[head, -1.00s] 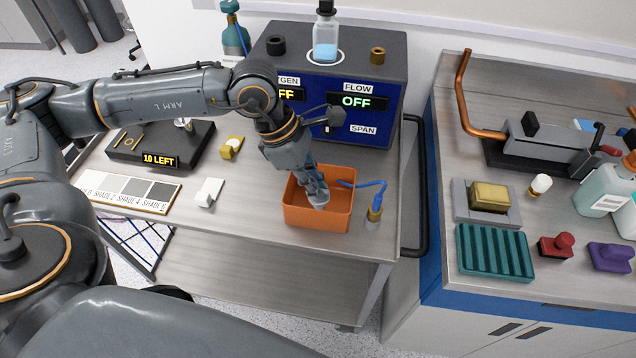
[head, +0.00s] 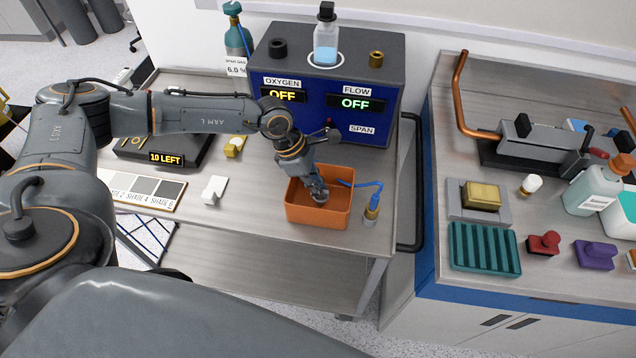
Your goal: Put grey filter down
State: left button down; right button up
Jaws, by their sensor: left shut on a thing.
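My left gripper (head: 319,194) reaches down into an orange bin (head: 316,214) on the steel table. It is shut on a small grey round piece, the grey filter (head: 321,198), which shows low between its fingers, inside the bin's walls. The fingers partly hide the filter, and I cannot tell whether it touches the bin's floor. My right gripper is not in view.
A brass-and-blue probe (head: 371,211) with a blue cable stands right of the bin. Behind is the blue analyser box (head: 352,123) with a bottle on top. A white clip (head: 214,190) and a shade card (head: 150,188) lie left. Bare table lies between clip and bin.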

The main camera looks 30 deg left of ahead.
pick_arm(q)
jog(key=shift+f, duration=0.25)
jog(key=c, duration=1.4)
grip_release()
jog(key=shift+r, duration=0.1)
jog(key=shift+r, duration=0.3)
jog(key=shift+a+r, duration=0.2)
jog(key=shift+r, duration=0.1)
jog(key=shift+b+v, duration=1.35)
jog(key=shift+v, duration=4.2)
